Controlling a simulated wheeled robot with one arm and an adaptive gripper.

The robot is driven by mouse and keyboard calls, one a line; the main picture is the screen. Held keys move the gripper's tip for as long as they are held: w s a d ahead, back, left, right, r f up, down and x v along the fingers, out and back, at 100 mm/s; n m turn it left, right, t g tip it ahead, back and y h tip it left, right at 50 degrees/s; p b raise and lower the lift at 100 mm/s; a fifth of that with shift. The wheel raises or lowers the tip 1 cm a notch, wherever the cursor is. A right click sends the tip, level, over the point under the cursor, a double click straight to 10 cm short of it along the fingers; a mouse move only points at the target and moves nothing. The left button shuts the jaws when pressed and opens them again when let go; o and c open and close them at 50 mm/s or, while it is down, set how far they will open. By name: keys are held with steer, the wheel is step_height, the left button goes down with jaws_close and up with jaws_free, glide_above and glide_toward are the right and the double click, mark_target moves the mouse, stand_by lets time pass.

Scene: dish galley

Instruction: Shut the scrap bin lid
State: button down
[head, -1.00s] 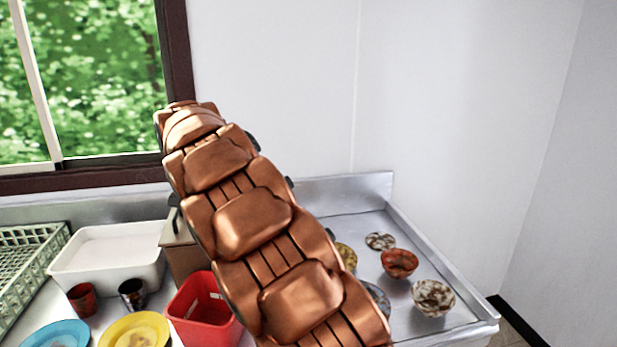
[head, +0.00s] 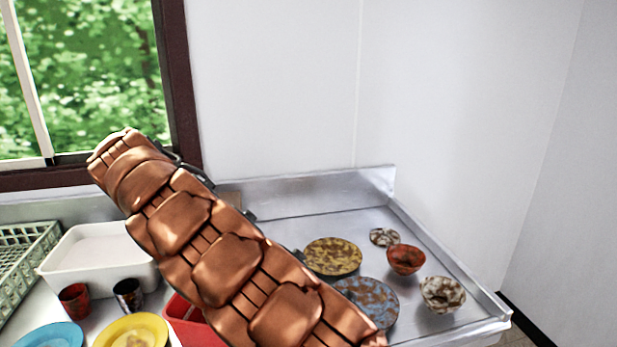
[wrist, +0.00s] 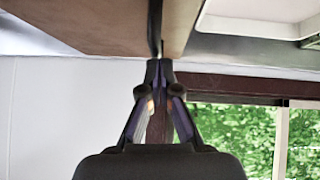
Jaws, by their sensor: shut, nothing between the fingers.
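A brown box-like thing, which I take to be the scrap bin, is mostly hidden behind my arm. In the head view only a small brown piece (head: 230,198) shows beside the arm, near the back ledge. In the wrist view a broad brown panel (wrist: 95,22) and a narrower tan face (wrist: 180,25) fill the upper part, with a dark gap between them. I cannot tell which part is the lid or how far it stands open. My gripper (wrist: 159,64) is shut and empty, its tips just at that gap; I cannot tell if they touch.
A red container (head: 183,318) stands in front, partly behind my arm. A white tub (head: 95,262), a green rack (head: 22,255), two cups and yellow and blue plates are on the left. The steel counter (head: 310,222) at right holds patterned plates and bowls. A window is behind.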

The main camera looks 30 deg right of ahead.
steer(key=shift+a+f, duration=0.1)
steer(key=shift+f, duration=0.3)
stand_by(0.3)
steer(key=w+a+r+v, duration=0.1)
steer(key=w+r+v, duration=0.1)
steer(key=v, duration=1.1)
steer(key=s+d+f+m+g, duration=0.1)
steer(key=s+d+f+g, duration=0.25)
steer(key=s+d, duration=0.65)
steer(key=s+d+f+g, duration=0.2)
steer(key=s+d+f, duration=0.2)
steer(key=s+d, duration=0.55)
steer(key=s+f+n+g+y, duration=0.1)
steer(key=s+f, duration=0.5)
steer(key=s, duration=0.4)
steer(key=s+f+n+g+y, duration=0.1)
steer(key=s+f+g, duration=0.1)
steer(key=s+f, duration=0.4)
steer(key=s+f+n+g+y, duration=0.1)
steer(key=s+f, duration=0.5)
steer(key=s, duration=0.8)
steer(key=shift+s+a+f+b, duration=0.15)
steer(key=shift+s+f+b, duration=0.1)
steer(key=shift+s+b, duration=0.15)
steer(key=shift+g, duration=0.25)
